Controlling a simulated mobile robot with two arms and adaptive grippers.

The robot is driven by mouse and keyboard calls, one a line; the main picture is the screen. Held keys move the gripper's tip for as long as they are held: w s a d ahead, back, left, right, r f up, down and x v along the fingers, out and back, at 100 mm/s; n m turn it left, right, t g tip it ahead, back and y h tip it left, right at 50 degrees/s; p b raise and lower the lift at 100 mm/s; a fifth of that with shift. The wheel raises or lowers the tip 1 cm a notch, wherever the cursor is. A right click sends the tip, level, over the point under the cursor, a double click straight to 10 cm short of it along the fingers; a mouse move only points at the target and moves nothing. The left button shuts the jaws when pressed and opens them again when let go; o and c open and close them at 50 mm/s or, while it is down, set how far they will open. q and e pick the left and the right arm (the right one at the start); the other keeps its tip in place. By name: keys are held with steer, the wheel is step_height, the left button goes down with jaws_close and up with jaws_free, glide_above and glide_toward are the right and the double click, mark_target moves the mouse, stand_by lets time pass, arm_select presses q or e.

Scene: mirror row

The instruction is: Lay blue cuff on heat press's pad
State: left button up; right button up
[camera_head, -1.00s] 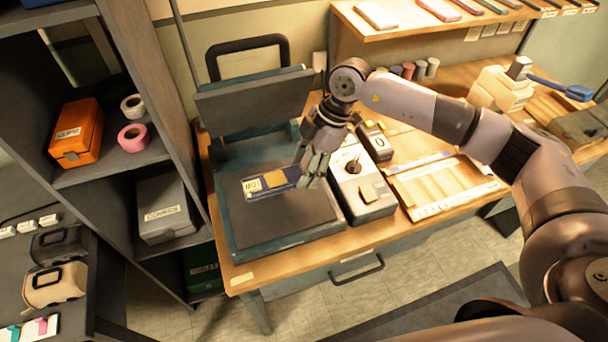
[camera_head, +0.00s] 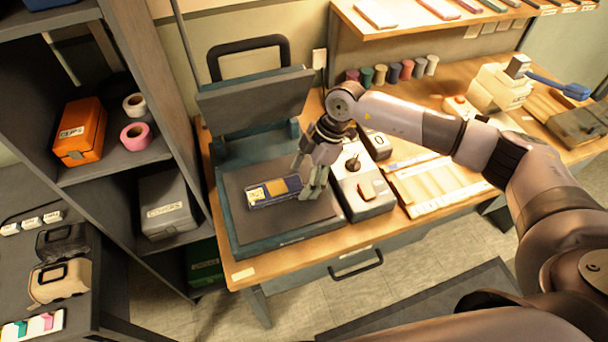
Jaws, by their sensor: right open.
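The blue cuff (camera_head: 262,199), with a tan patch and a pale printed label, lies on the dark pad (camera_head: 275,222) of the heat press. The press's lid (camera_head: 255,98) is raised at the back. My right gripper (camera_head: 308,190) is open, its fingers pointing down at the right end of the cuff, over the pad. I cannot tell whether a finger still touches the cuff. My left gripper is not in view.
A control box (camera_head: 365,195) with a knob stands right of the press. A shelf at left holds an orange box (camera_head: 80,132), pink tape (camera_head: 135,136) and a grey box (camera_head: 166,207). Thread spools (camera_head: 394,72) stand at the back. A slotted tray (camera_head: 440,182) lies at right.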

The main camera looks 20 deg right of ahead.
steer(key=shift+r, duration=0.15)
steer(key=b+v, duration=0.2)
steer(key=v, duration=1)
stand_by(0.3)
